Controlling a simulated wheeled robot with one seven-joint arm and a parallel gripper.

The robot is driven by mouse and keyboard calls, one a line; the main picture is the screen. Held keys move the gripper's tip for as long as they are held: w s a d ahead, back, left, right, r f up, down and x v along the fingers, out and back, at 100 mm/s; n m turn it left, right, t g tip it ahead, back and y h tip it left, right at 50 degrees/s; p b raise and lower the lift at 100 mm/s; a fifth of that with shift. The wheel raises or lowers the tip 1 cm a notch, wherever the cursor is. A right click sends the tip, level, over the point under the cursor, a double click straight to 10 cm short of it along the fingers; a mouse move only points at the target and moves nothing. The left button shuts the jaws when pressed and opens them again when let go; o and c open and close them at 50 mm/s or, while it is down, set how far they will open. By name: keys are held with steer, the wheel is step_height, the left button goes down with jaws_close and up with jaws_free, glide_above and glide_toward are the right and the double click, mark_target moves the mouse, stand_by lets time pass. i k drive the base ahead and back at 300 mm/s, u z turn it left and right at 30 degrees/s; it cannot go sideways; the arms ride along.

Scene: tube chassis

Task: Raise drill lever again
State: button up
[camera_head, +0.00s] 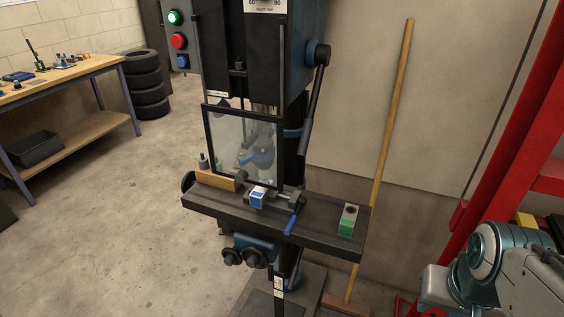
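The drill press (295,50) stands upright in the middle of the view. Its black drill lever (313,100) comes from a round hub (319,54) on the right side of the head and hangs down, slightly tilted, with its grip end at the bottom. A clear framed guard (228,139) is down in front of the drill area. Below it, a vise with a blue handle (294,217) holds or touches a blue and white block (257,196) on the dark press table (325,236). My arm shows only in part at the bottom right, apart from the lever. My gripper is out of view.
A green and grey block (348,220) stands at the table's right end. A wooden broom (388,133) leans on the wall to the right. A red frame (521,133) stands at far right. A workbench (72,70) and stacked tires (147,84) are at left. The left floor is clear.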

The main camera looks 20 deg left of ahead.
mark_target(323, 54)
steer(key=u, duration=0.75)
